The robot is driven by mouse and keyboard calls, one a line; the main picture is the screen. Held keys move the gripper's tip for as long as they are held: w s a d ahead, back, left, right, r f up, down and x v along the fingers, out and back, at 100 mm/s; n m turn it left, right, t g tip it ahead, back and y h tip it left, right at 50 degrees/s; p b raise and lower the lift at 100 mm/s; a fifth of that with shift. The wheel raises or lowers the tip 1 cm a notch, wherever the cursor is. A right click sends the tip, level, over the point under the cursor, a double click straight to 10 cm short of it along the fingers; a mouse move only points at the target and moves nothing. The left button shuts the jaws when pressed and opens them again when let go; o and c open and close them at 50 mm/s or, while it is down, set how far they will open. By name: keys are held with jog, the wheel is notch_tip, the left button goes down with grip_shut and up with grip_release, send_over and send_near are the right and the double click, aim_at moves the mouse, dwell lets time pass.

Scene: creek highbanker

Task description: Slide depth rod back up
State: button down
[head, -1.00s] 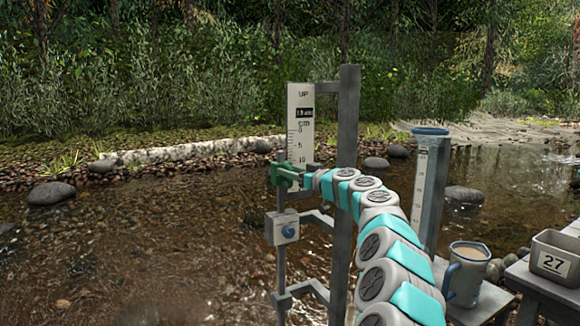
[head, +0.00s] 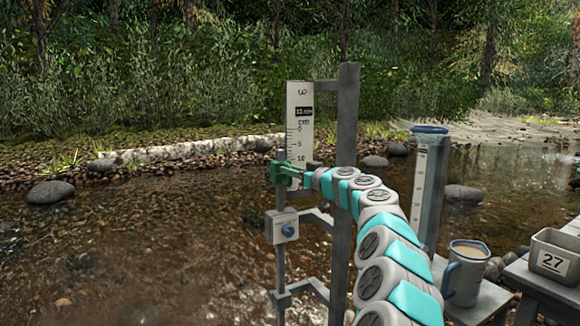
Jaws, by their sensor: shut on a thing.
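The depth rod (head: 280,262) is a thin grey upright rod standing in the creek, running through a bracket with a small white box and blue knob (head: 287,229).
A clear graduated tube with a blue rim (head: 430,180) stands right of my arm. A blue-grey mug (head: 465,270) and a bin marked 27 (head: 556,256) sit on wooden stands at the lower right. Open water lies to the left.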

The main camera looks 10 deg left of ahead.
jog(key=shift+s+a+g, duration=0.25)
jog(key=shift+a+g, duration=0.05)
jog(key=shift+a, duration=0.35)
dwell(0.4)
jog(key=shift+r, duration=0.1)
jog(key=shift+r+b, duration=0.35)
jog(key=shift+b, duration=0.45)
notch_tip(320, 180, up, 21)
jog(key=p, duration=1.1)
jog(key=shift+r, duration=0.2)
jog(key=shift+s, duration=0.15)
jog(key=c, duration=0.8)
grip_release()
jog(key=shift+c, duration=0.2)
jog(key=shift+o, duration=0.2)
jog(key=shift+w+d+f, duration=0.15)
jog(key=shift+w+d, duration=0.05)
jog(key=shift+d, duration=0.2)
